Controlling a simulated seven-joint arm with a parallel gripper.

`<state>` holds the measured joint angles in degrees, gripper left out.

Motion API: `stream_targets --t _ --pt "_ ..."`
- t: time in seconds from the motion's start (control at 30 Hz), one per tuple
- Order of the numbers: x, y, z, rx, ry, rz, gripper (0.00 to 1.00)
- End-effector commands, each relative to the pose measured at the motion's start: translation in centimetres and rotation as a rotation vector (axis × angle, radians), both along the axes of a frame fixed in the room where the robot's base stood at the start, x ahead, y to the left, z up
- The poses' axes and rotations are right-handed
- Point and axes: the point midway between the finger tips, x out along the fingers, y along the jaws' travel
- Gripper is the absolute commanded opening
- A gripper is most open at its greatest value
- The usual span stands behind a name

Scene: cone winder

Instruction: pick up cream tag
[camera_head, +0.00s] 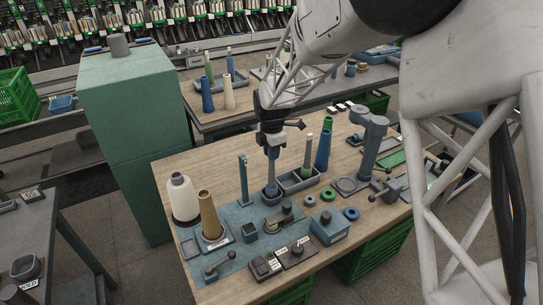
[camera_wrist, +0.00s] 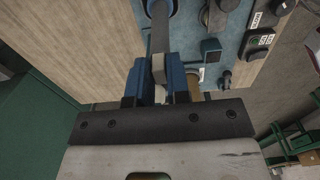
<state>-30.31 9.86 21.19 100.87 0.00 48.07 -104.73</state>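My gripper (camera_head: 272,143) points down over the middle of the blue mat (camera_head: 242,258), above an upright grey-blue piece (camera_head: 272,172) with a wider blue base. In the wrist view, a grey stem (camera_wrist: 160,36) runs from a blue round base (camera_wrist: 161,8) toward my blue fingers (camera_wrist: 159,80). A small cream piece (camera_wrist: 159,68) shows between the fingers; I cannot tell whether it is the cream tag or whether it is gripped. Several small pale tags (camera_head: 340,106) lie at the table's back edge, their exact colour unclear.
A white cone (camera_head: 180,197) and a tan cone (camera_head: 208,214) stand at the left. A blue post (camera_head: 243,178) stands close left of my gripper. A grey tray (camera_head: 300,181) and blue cone (camera_head: 323,150) are to the right, with a tall grey stand (camera_head: 370,145) beyond.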

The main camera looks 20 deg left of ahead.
Motion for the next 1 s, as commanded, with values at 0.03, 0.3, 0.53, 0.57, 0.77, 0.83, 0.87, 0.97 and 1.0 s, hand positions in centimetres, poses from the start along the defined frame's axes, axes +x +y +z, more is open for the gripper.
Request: stream_targets --t 0.03,0.3,0.53,0.57,0.77,0.83,0.87,0.97,1.0 --pt "0.0 0.0 0.0 0.0 0.0 0.0 0.09" --pt "0.0 0.0 0.0 0.0 0.0 0.0 0.02" --pt "0.0 0.0 0.2 0.0 0.0 0.0 0.02" --pt "0.0 0.0 0.3 0.001 -0.001 0.0 0.02" --pt "0.0 0.0 1.5 0.0 0.0 0.0 0.02" --pt "0.0 0.0 2.2 0.001 -0.001 0.0 0.02" --pt "0.0 0.0 2.6 0.001 -0.001 0.0 0.02" --pt "-0.2 -0.1 3.7 0.0 0.0 0.0 0.02" --pt "-0.7 -0.4 3.7 0.0 0.0 0.0 0.02"
